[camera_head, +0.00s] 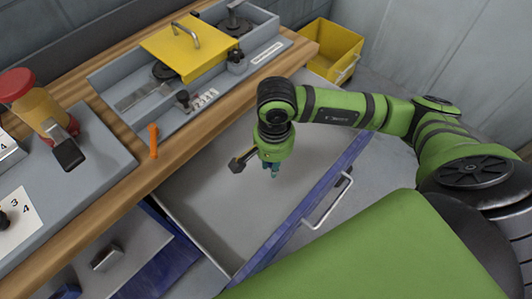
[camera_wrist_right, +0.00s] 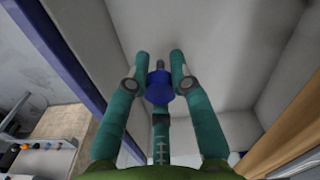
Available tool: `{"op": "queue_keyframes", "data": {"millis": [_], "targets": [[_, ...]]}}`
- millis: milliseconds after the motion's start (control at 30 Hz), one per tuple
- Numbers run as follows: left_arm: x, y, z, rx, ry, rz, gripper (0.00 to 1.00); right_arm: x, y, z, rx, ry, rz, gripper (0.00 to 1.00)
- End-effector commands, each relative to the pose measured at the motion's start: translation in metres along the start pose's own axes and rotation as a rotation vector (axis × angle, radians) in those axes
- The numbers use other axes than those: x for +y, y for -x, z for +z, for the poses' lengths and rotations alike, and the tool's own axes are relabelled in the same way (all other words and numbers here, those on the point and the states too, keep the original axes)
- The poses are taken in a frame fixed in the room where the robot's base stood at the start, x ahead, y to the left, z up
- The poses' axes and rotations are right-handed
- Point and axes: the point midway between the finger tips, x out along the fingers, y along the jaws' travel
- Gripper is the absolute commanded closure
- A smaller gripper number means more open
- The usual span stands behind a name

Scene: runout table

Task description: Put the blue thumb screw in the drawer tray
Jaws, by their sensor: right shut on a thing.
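The blue thumb screw (camera_wrist_right: 159,88) sits between the teal fingers of my right gripper (camera_wrist_right: 161,58) in the right wrist view, with its round blue head facing the camera. The gripper is shut on it. In the head view my right gripper (camera_head: 270,170) points down over the open drawer tray (camera_head: 205,195), and the screw is too small or hidden to make out there. The tray has a bare grey floor and a blue front with a metal handle. In the wrist view the grey tray floor (camera_wrist_right: 225,45) lies beyond the fingertips. My left gripper is not in view.
A wooden-edged bench (camera_head: 140,185) runs along the left side of the tray. On it are a grey parts tray with a yellow lid (camera_head: 185,52), an orange peg (camera_head: 153,140) and a red-topped yellow device (camera_head: 35,105). A yellow bin (camera_head: 330,48) stands behind.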

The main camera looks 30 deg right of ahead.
Motion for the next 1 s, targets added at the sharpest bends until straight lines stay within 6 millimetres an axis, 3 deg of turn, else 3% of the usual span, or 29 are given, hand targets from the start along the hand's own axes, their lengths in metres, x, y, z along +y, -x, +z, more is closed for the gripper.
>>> {"op": "queue_keyframes", "data": {"millis": [33, 700, 1000], "targets": [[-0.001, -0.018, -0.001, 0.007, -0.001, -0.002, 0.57, 0.0, -0.011, -0.002, 0.002, -0.12, -0.003, 1.0], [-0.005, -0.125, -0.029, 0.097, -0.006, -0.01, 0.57, 0.016, -0.046, -0.02, -0.002, -1.865, -0.019, 1.0], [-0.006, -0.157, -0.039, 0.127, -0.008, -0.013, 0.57, 0.024, -0.055, -0.024, -0.008, -2.468, -0.031, 1.0]]}}
